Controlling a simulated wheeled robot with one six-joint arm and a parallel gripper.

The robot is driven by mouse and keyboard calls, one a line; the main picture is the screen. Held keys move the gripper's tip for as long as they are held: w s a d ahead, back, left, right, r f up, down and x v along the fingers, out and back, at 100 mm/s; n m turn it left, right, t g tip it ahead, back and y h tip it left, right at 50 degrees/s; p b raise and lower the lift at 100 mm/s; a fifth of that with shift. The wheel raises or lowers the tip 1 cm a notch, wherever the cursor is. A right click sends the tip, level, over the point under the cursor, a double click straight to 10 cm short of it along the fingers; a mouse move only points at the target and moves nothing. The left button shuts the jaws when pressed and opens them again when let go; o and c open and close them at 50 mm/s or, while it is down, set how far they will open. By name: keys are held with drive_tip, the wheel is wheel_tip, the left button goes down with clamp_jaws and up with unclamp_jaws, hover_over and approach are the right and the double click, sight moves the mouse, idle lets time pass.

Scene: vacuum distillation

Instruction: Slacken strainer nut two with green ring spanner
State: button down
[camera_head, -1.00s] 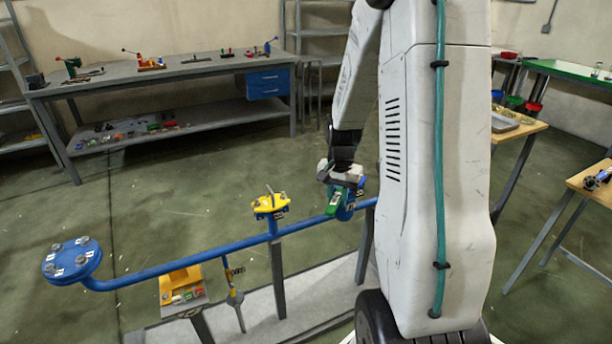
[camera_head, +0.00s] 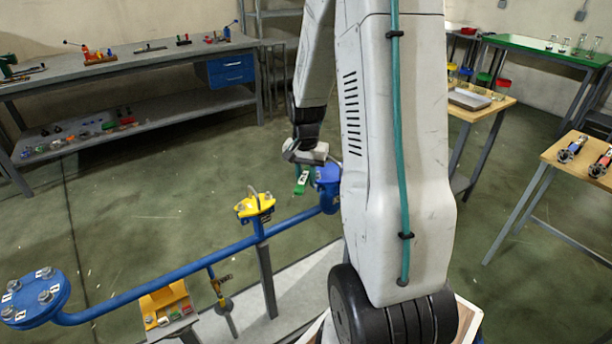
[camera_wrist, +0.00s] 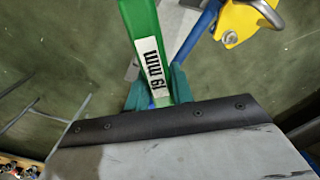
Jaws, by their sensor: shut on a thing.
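My gripper (camera_head: 306,158) is shut on the green ring spanner (camera_head: 302,182), which hangs below it in the head view. In the wrist view the spanner (camera_wrist: 148,40) runs up from the jaws and carries a white "19 mm" label; its far end is out of frame. A blue fitting (camera_head: 327,175) with white tags stands just right of the spanner, apart from it as far as I can tell. A round blue flange (camera_head: 35,297) with several tagged nuts is at the pipe's left end. I cannot read which nut is number two.
A blue pipe (camera_head: 170,278) on posts crosses the front. A yellow valve part (camera_head: 254,206) rises from it and shows in the wrist view (camera_wrist: 245,20). A yellow holder (camera_head: 168,308) with small coloured pieces stands below. Grey and wooden benches stand behind; open floor lies between.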

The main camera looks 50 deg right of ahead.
drive_tip(key=shift+a+f, duration=0.1)
drive_tip(key=shift+s+f, duration=0.15)
drive_tip(key=shift+f, duration=3.5)
drive_tip(key=shift+s+d+n, duration=0.45)
drive_tip(key=shift+s+n, duration=0.1)
drive_tip(key=shift+s, duration=0.1)
drive_tip(key=shift+s+d+n, duration=0.45)
drive_tip(key=shift+s+n, duration=0.1)
drive_tip(key=shift+s, duration=0.05)
drive_tip(key=shift+s+d+f+n, duration=0.1)
drive_tip(key=shift+s+d+n, duration=1)
drive_tip(key=shift+n, duration=0.1)
